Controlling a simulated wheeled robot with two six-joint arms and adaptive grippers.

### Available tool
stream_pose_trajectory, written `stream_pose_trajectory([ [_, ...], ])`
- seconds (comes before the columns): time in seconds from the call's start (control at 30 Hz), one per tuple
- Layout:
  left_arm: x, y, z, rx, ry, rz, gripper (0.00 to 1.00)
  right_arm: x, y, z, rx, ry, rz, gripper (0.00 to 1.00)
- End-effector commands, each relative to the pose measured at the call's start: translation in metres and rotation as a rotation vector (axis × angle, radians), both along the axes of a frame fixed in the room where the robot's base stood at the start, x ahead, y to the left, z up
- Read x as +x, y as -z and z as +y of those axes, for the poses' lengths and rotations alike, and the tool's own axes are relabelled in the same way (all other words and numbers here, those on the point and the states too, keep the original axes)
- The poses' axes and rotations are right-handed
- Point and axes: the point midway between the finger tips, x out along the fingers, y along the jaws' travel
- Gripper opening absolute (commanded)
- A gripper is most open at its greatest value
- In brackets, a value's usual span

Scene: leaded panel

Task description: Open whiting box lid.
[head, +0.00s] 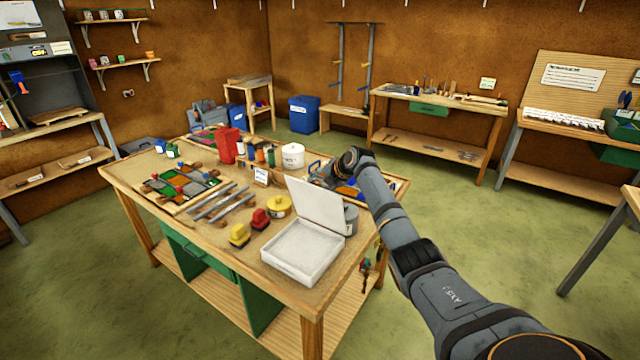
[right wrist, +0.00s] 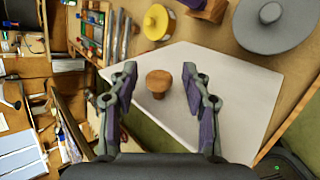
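The whiting box (head: 303,250) is a white, shallow square box at the near right corner of the central table. Its white lid (head: 318,204) stands raised at the back edge, leaning back, and the box is open with pale contents showing. In the right wrist view the lid (right wrist: 225,105) fills the middle, with a round wooden knob (right wrist: 158,84) on its outer face. My right gripper (head: 324,172) is behind the lid, partly hidden by it. Its two fingers are apart (right wrist: 159,76), with the knob seen between them and nothing gripped. My left gripper is not in view.
A yellow round tin (head: 279,207) and red and yellow blocks (head: 239,235) stand left of the box. A grey round container (head: 350,220) is close to the lid's right. A white tub (head: 293,156) and red canister (head: 228,146) stand farther back.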

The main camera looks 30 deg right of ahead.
Motion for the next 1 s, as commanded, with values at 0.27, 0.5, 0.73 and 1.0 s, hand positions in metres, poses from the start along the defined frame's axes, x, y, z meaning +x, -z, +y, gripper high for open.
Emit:
stream_pose_trajectory([
  [0.27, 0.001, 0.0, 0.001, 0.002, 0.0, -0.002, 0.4, -0.003, -0.003, -0.001, 0.0, 0.0, -0.001, 0.49],
  [0.5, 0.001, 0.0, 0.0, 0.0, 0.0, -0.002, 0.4, -0.036, -0.033, -0.007, -0.007, 0.002, -0.002, 0.49],
  [0.73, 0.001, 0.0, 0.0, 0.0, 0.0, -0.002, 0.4, -0.073, -0.067, -0.01, -0.005, 0.001, 0.001, 0.49],
  [1.0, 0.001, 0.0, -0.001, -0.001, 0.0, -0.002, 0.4, -0.088, -0.081, -0.01, -0.001, -0.001, 0.001, 0.49],
])
